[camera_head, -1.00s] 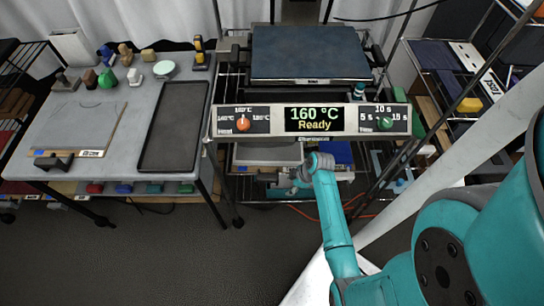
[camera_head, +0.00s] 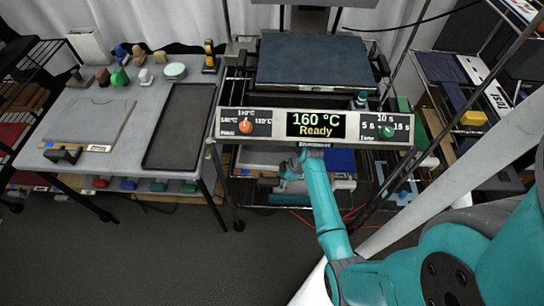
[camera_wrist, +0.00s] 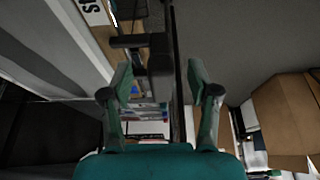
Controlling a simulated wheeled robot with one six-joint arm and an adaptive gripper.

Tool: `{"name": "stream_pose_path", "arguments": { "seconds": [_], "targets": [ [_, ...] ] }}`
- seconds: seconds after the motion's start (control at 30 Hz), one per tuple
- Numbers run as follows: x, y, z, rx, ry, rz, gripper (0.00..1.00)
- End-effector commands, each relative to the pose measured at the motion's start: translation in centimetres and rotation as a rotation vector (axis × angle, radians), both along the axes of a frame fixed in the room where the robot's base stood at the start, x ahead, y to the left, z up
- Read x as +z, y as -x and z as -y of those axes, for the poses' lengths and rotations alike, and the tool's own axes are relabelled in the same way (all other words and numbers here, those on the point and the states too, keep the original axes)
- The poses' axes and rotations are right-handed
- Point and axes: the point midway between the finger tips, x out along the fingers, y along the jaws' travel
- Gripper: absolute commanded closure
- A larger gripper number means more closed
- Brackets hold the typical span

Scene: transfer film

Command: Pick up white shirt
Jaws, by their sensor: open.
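My gripper (camera_wrist: 159,78) is open in the wrist view, one green finger on each side, with nothing held between them. A dark post and crossbar show between and beyond the fingers. Lower between them are thin stacked edges in white, blue and red (camera_wrist: 147,118), too small to tell apart. In the head view my arm reaches under the control panel of the press, and the panel hides part of my wrist. A pale folded-looking thing (camera_head: 262,157), possibly the white shirt, lies on the shelf below the panel, left of my wrist. I cannot tell for sure which thing is the shirt.
The press (camera_head: 314,62) stands above, its panel (camera_head: 312,125) reading 160 °C Ready. A blue item (camera_head: 340,160) lies right of my wrist. A grey table (camera_head: 135,105) with a black tray (camera_head: 180,125) stands left. Wire shelving (camera_head: 470,110) is at right. Floor in front is clear.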

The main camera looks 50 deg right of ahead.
Motion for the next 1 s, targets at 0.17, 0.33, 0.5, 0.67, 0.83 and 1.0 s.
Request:
{"name": "stream_pose_path", "arguments": {
  "seconds": [0.17, 0.33, 0.5, 0.67, 0.83, 1.0],
  "targets": [
    [0.0, -1.7, -1.3, 0.004, 0.0, 0.0, 0.4],
    [-0.9, -3.5, -2.6, 0.002, -0.002, -0.003, 0.4],
    [-2.5, -4.0, -2.9, -0.001, -0.001, -0.001, 0.4],
    [-2.8, -4.1, -3.0, 0.0, 0.0, 0.0, 0.4],
    [-2.8, -4.0, -3.0, 0.0, 0.0, 0.0, 0.5],
    [-2.8, -4.0, -3.0, 0.0, 0.0, 0.0, 0.92]
  ]
}}
